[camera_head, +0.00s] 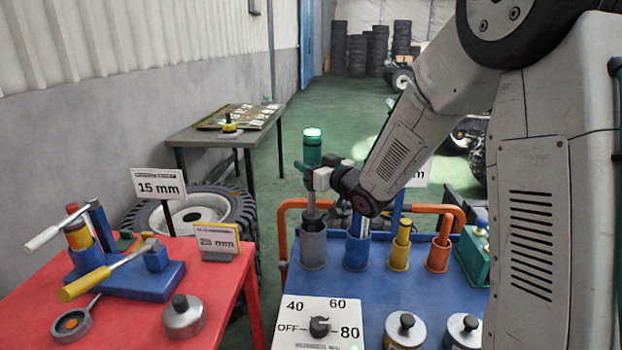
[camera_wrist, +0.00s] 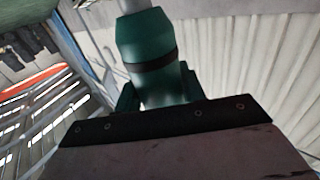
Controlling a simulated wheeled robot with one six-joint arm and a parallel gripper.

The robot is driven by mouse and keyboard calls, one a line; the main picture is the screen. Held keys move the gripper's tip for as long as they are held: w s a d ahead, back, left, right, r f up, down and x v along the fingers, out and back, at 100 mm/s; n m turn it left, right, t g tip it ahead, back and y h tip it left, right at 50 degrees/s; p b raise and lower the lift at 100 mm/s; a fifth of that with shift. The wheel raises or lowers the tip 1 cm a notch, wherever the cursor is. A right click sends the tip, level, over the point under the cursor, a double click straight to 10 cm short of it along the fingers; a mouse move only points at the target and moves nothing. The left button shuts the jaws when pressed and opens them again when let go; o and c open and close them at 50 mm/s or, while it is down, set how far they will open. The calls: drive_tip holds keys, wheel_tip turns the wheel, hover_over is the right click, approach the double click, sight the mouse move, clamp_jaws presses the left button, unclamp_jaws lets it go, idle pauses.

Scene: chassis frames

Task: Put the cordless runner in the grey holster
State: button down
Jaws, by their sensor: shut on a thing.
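The cordless runner is an upright tool with a green body (camera_head: 312,150), a lit green top and a grey shaft below. My gripper (camera_head: 318,178) is shut on the runner from the right. The runner is directly above or in the mouth of the grey holster (camera_head: 313,250) on the blue bench; I cannot tell whether its lower end is inside. In the wrist view the runner's green body (camera_wrist: 147,55) with a black band sits between the fingers of my gripper (camera_wrist: 158,90).
A blue holster (camera_head: 356,253), a yellow holster (camera_head: 399,258) and an orange holster (camera_head: 437,258) stand to the right. An orange rail (camera_head: 283,240) runs behind them. A dial box (camera_head: 320,322) and metal weights (camera_head: 404,332) are in front. A red table (camera_head: 215,270) is left.

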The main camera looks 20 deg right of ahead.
sight(312, 196)
drive_tip(key=shift+f, duration=1.95)
drive_tip(key=c, duration=0.8)
unclamp_jaws()
drive_tip(key=shift+f, duration=0.1)
drive_tip(key=shift+c, duration=0.2)
